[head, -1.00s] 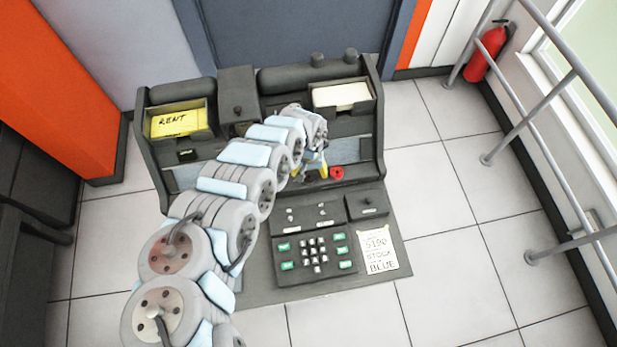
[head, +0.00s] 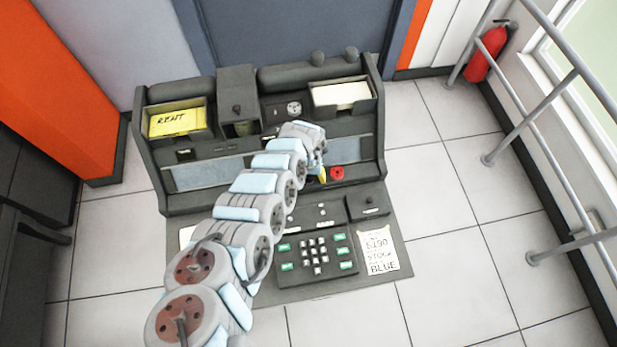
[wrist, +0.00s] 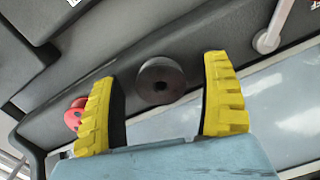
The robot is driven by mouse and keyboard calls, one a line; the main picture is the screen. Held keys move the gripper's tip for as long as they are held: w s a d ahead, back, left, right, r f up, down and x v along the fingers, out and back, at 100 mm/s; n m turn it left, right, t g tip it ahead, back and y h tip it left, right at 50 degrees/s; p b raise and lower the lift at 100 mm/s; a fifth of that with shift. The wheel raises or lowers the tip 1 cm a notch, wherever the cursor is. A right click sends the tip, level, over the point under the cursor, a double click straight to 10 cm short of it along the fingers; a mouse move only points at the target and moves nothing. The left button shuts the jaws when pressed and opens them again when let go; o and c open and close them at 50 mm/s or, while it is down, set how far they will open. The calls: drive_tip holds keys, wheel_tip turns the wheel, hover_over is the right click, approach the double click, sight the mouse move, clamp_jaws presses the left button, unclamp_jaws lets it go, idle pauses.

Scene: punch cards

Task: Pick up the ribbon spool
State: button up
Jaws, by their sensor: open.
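A dark, round spool with a hole in its middle (wrist: 160,80) shows in the wrist view and looks like the ribbon spool. It sits against the dark console panel, between and beyond the two yellow fingers. My gripper (wrist: 170,98) is open and its fingers stand apart on either side of the spool, with nothing held. In the head view my gripper (head: 321,176) is mostly hidden by my arm, with one yellow fingertip showing. The dark spool cannot be made out there.
A red round part (wrist: 75,115) is just left of the left finger; in the head view it shows right of my gripper (head: 337,173). A keypad panel (head: 317,255) lies in front. Yellow cards (head: 175,121) and blank cards (head: 341,94) fill trays.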

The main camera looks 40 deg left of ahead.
drive_tip(key=c, duration=1.1)
drive_tip(key=shift+r, duration=0.15)
wheel_tip(320, 180, up, 3)
drive_tip(key=shift+r+p, duration=0.15)
drive_tip(key=shift+p, duration=0.55)
drive_tip(key=shift+c, duration=0.2)
drive_tip(key=shift+s+r, duration=0.15)
drive_tip(key=shift+r, duration=0.1)
drive_tip(key=shift+s+d+r+p, duration=0.3)
drive_tip(key=shift+s+r+p, duration=0.1)
drive_tip(key=shift+s+r, duration=0.4)
drive_tip(key=s+d+r+p, duration=0.5)
drive_tip(key=s+r+p, duration=0.5)
drive_tip(key=p, duration=0.3)
drive_tip(key=shift+s+r, duration=0.2)
drive_tip(key=shift+s, duration=0.25)
